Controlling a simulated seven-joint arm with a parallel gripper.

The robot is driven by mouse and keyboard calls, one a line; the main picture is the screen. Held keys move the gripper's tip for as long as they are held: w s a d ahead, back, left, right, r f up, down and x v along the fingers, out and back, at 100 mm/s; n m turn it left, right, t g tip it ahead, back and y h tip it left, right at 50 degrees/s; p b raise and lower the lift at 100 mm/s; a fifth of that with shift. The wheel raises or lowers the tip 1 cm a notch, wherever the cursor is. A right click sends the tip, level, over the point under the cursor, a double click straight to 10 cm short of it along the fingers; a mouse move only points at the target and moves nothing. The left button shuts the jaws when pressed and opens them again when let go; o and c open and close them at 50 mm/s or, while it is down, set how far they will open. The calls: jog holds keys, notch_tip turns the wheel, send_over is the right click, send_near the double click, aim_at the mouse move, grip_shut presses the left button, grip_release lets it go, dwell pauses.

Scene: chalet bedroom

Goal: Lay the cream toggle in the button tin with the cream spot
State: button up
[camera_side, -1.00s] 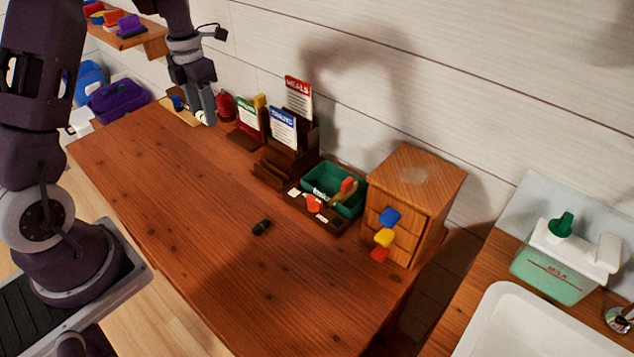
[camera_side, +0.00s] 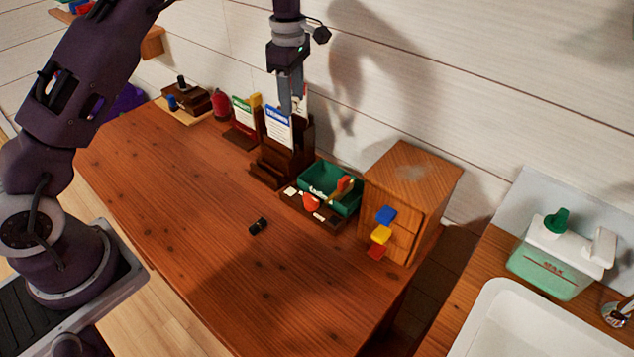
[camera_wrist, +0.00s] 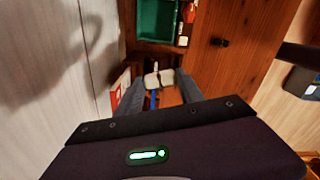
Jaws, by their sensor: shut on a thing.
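My gripper (camera_side: 293,108) is shut on a small cream piece, which appears to be the cream toggle (camera_wrist: 158,79), between its fingertips in the wrist view. In the side view my gripper hangs in the air in front of the back wall, over the dark card rack (camera_side: 283,160), and the piece is hard to make out there. I cannot pick out a button tin with a cream spot. A teal open box (camera_side: 318,181) stands right of the rack and also shows in the wrist view (camera_wrist: 150,20).
A wooden drawer cabinet (camera_side: 412,175) with blue, yellow and red knobs stands at the right. A small dark object (camera_side: 258,226) lies mid-table. A red thing (camera_side: 220,104) and a dark wooden box (camera_side: 186,97) stand at the back left. The front of the table (camera_side: 190,200) is clear.

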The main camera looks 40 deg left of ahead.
aim_at(317, 182)
jog(key=w+d+m, duration=0.2)
jog(key=d+m, duration=0.2)
jog(key=d, duration=0.2)
jog(key=f, duration=2.1)
jog(key=shift+a+f, duration=0.1)
jog(key=shift+a, duration=0.1)
jog(key=shift+f, duration=0.2)
jog(key=o, duration=1.1)
jog(key=shift+o, duration=0.2)
jog(key=shift+r, duration=0.1)
notch_tip(317, 182, up, 12)
jog(key=shift+r, duration=0.2)
